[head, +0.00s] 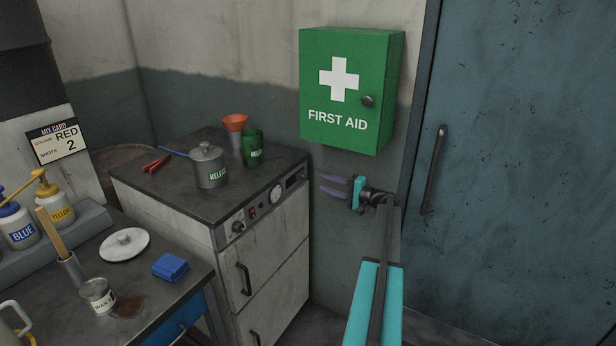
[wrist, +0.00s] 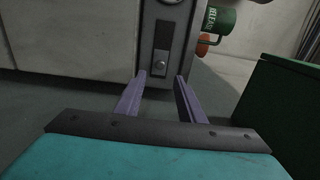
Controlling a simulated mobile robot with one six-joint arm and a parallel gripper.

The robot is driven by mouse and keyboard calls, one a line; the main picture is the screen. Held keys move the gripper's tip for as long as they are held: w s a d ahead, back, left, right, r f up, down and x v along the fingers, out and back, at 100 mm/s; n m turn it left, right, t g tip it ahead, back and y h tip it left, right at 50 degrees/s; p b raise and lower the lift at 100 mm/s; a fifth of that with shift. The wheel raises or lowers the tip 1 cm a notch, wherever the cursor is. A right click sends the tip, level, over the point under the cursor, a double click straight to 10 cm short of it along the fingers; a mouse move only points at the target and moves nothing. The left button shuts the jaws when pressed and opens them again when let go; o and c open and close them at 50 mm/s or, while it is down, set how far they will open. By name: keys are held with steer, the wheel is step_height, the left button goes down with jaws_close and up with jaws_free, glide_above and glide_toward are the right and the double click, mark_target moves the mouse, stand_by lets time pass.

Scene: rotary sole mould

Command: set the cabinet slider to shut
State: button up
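The cabinet slider (wrist: 161,63) sits at the end of the control strip on the grey cabinet (head: 262,235). In the wrist view it shows as a small metal plate with a light spot, below a dark recess. In the head view the slider panel (head: 296,179) is small, and its setting cannot be read. My gripper (head: 323,186) is beside the cabinet's right front corner, in front of the wall. In the wrist view its purple fingers (wrist: 160,78) are apart with nothing between them. The slider appears just beyond the fingertips, in line with the gap; contact is not visible.
A round gauge (head: 276,194) is beside the slider panel. A pot (head: 208,167), green mug (head: 253,147) and orange funnel (head: 235,122) stand on the cabinet. The green first-aid box (head: 335,128) hangs above my gripper. A blue door (head: 520,170) stands to the right.

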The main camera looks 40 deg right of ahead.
mark_target(302, 176)
steer(key=p+x, duration=0.2)
steer(key=x, duration=0.7)
steer(key=shift+c, duration=0.2)
jaws_close()
